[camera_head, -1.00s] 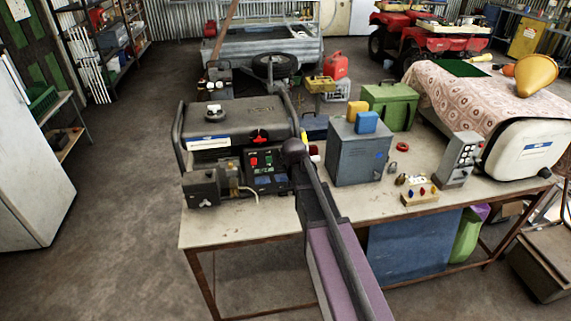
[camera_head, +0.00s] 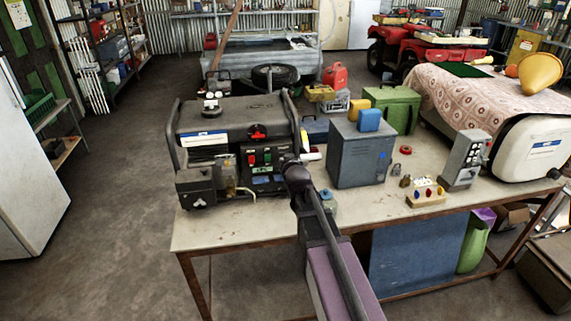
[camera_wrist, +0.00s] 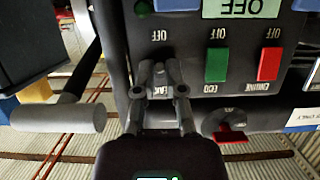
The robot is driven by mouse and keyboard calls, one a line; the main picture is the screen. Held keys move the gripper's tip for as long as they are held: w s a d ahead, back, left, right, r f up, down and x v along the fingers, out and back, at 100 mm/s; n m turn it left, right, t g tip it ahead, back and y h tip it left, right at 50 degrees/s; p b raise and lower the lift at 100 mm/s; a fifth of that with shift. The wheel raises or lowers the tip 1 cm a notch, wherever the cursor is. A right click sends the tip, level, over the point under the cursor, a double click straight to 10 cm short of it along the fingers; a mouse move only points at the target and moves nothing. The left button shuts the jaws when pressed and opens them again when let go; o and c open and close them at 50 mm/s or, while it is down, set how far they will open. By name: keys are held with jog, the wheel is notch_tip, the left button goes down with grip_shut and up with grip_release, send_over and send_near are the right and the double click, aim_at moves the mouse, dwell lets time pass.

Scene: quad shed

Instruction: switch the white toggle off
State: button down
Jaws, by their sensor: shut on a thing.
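The generator's dark control panel (camera_head: 262,170) faces my side of the workbench. In the wrist view, which is upside down, it carries a red ENGINE switch (camera_wrist: 269,64), a green ECO switch (camera_wrist: 216,65) and a third switch position marked OFF (camera_wrist: 159,35). My gripper (camera_wrist: 159,72) is at that third position, its fingers shut close together. The white toggle is mostly hidden between the fingers, so its position cannot be read. In the head view my gripper (camera_head: 290,165) is at the right side of the panel.
A red-handled knob (camera_wrist: 230,133) is close beside my gripper in the wrist view. On the workbench (camera_head: 235,228), a grey metal box (camera_head: 358,155), a grey switch box (camera_head: 465,160) and a wooden block with colored knobs (camera_head: 426,194) stand to the right. The bench's front left is clear.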

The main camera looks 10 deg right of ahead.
dwell(0.3)
jog(key=c, duration=0.7)
grip_release()
jog(key=shift+r+g+p, duration=0.3)
jog(key=shift+p, duration=0.6)
